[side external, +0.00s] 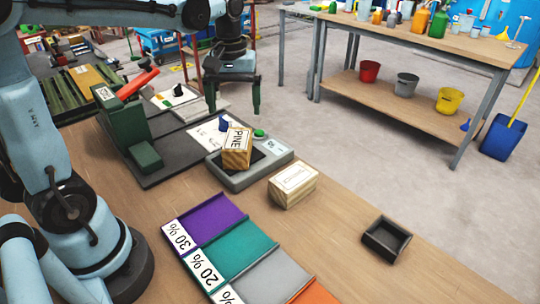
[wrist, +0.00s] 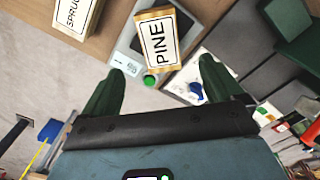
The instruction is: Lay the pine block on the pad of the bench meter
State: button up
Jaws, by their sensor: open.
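The pine block (side external: 236,150), pale wood with a white PINE label, rests on the dark pad of the bench meter (side external: 270,167), set at an angle to it. In the wrist view the pine block (wrist: 158,40) lies on the grey meter (wrist: 122,62), beside its small display and green button. My gripper (side external: 232,100) is above and behind the meter, clear of the block. Its green fingers stand wide apart and empty, and they also show in the wrist view (wrist: 160,88).
A second wooden block (side external: 293,186), labelled SPRUCE in the wrist view (wrist: 76,14), stands right of the meter. Purple, teal, grey and orange labelled lanes (side external: 235,245) lie in front. A small black tray (side external: 387,239) sits at right. A dark green press (side external: 125,120) stands left.

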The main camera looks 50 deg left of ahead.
jog(key=s+d+f+m+t, duration=0.2)
jog(key=s+d+m+t, duration=0.5)
jog(key=m, duration=0.2)
jog(key=shift+d+f, duration=0.25)
jog(key=shift+f, duration=0.15)
dwell(1.2)
